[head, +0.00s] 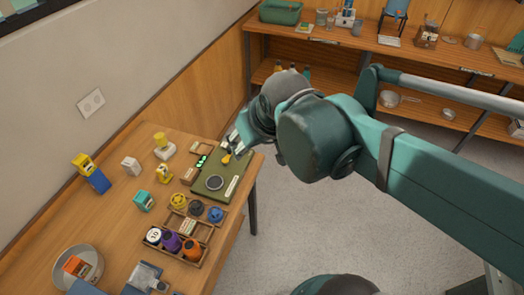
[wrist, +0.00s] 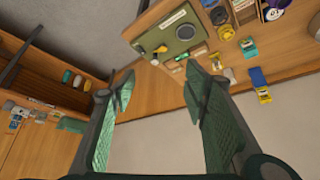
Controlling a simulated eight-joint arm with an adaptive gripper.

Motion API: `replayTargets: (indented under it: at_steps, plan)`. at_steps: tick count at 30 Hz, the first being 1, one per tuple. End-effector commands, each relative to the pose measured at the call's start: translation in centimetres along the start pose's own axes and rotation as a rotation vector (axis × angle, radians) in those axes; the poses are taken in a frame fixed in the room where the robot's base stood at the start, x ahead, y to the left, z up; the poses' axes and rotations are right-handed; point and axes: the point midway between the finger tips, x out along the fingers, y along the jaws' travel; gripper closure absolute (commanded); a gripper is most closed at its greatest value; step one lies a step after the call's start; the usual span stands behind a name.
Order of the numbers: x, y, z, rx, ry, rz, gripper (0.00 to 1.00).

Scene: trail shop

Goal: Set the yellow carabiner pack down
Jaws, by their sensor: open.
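Several small yellow things are on the wooden table, and I cannot tell for sure which is the carabiner pack. A yellow pack (head: 164,173) stands near the table's middle. Another yellow pack (head: 83,161) is at a blue box (head: 97,182) on the left. A yellow piece (head: 162,139) is on a white block behind. My gripper (head: 238,143) is above the far right corner of the table, by the green mat. In the wrist view its fingers (wrist: 158,78) are spread wide with nothing between them. The yellow pack by the blue box also shows there (wrist: 263,96).
The green mat (head: 206,189) holds a dark ring and a small yellow-orange item (head: 226,159). A wooden rack (head: 173,255) with several spools, a teal pack (head: 144,200) and a round bowl (head: 60,266) stand nearer. The table's back left has some bare wood.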

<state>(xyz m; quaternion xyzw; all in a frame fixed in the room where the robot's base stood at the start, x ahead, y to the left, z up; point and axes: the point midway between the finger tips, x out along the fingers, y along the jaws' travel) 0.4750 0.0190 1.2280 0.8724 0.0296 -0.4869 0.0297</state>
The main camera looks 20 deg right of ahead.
Motion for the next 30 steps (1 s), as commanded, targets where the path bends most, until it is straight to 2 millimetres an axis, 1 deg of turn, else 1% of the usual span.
replayTargets:
  at_steps: [1,4,11,25,30]
  plan:
    - [-0.2,0.3,0.8,0.014,0.010,0.005,0.55]
    - [-0.6,0.8,2.0,0.039,0.031,0.013,0.55]
    - [-1.0,1.5,3.6,0.073,0.062,0.024,0.55]
    - [-1.0,1.6,3.9,0.080,0.068,0.026,0.55]
    - [-0.3,1.6,4.4,0.080,0.068,0.026,0.55]
